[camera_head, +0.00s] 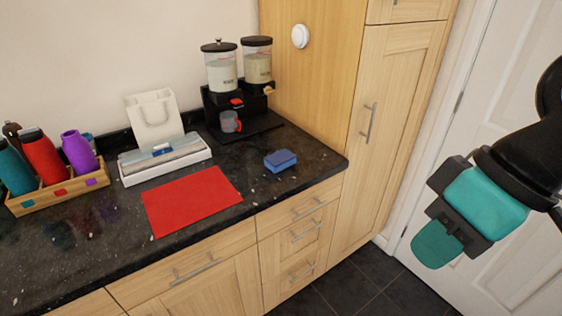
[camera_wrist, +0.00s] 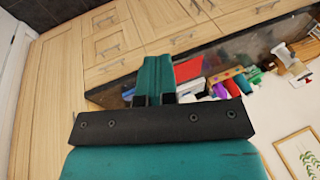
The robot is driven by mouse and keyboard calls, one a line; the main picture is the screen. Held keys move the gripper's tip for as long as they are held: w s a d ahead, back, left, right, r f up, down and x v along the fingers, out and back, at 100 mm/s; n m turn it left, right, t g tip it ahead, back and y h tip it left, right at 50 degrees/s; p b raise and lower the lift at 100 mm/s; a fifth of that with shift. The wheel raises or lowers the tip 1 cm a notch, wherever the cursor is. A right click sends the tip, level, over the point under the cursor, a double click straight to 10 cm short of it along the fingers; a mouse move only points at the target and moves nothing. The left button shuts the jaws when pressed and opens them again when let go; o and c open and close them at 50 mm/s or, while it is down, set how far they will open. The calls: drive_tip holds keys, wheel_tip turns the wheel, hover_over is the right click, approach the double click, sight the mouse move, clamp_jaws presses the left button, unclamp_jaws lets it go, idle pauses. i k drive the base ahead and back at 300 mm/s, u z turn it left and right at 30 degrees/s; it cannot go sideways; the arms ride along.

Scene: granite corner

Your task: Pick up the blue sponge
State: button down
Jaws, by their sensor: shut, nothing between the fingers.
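The blue sponge (camera_head: 280,160) lies on the dark granite counter (camera_head: 300,187), near its right end, in the head view. My gripper (camera_head: 437,246) is at the right of the head view, in front of the white door and well apart from the sponge. Its teal fingers are shut with nothing between them. In the wrist view the shut fingers (camera_wrist: 157,75) point toward the cabinets and counter. I cannot make out the sponge in the wrist view; the fingers may hide it.
A red mat (camera_head: 192,200) lies left of the sponge. A dispenser stand (camera_head: 240,115) with a mug is behind it. A white tray (camera_head: 165,160), a white bag (camera_head: 155,115) and a bottle crate (camera_head: 60,194) stand further left. A tall wooden cabinet (camera_head: 385,120) borders the counter's right end.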

sight(276, 163)
drive_tip(key=u, duration=0.45)
drive_tip(key=i, duration=1.3)
drive_tip(key=u, duration=0.05)
